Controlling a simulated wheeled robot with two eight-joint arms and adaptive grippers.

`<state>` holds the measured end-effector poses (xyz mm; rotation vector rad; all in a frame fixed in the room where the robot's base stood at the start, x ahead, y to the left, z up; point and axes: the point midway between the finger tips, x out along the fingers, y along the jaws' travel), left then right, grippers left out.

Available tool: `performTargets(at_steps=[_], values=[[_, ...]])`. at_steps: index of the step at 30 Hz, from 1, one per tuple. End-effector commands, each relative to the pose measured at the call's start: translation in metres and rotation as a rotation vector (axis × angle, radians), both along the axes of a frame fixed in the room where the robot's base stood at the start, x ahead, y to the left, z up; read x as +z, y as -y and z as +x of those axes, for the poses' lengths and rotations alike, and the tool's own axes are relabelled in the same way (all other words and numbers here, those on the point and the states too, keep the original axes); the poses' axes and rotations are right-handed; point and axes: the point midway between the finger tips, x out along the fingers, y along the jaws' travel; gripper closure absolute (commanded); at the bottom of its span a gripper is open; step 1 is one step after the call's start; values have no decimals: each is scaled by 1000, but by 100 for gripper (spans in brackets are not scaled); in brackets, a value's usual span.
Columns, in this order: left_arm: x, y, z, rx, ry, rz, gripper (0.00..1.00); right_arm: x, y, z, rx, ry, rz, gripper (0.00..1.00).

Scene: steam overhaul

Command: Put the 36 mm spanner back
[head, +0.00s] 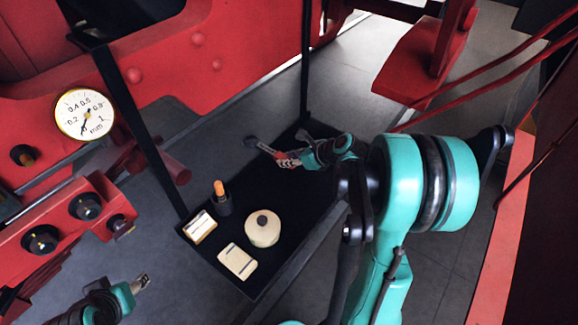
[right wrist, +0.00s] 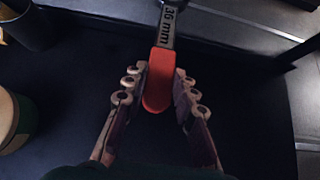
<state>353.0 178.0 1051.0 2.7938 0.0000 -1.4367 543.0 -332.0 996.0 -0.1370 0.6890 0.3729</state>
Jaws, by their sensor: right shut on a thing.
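The 36 mm spanner (right wrist: 160,75) has a grey shank marked "36 mm" and a red handle end. In the head view the spanner (head: 265,148) points to the upper left, over the far part of a black tray (head: 292,190). My right gripper (head: 290,160) is shut on its red handle. In the right wrist view the fingers of this gripper (right wrist: 157,95) stand on both sides of the handle. I cannot tell whether the spanner touches the tray. My left gripper (head: 141,284) is at the lower left, away from the tray; its opening is too small to judge.
On the tray stand a round cream tin (head: 262,229), a cream box (head: 237,262), a white box (head: 199,227) and a dark cup (head: 222,204) with an orange-topped item. Black rods (head: 306,60) rise at the tray's edges. A dial gauge (head: 85,114) sits on the red frame.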

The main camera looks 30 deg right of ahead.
Motion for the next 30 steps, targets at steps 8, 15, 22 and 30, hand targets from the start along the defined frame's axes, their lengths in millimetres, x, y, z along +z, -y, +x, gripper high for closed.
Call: performTargets(at_steps=[8,15,22,30], values=[[-13,0,0,0,0,0,48,-29,0,0,0,2,1,100],[-15,0,0,0,0,0,48,-30,0,0,0,1,0,100],[-22,0,0,0,0,0,48,-37,0,0,0,1,0,100],[-21,0,0,0,0,0,48,-37,1,0,0,0,0,52]])
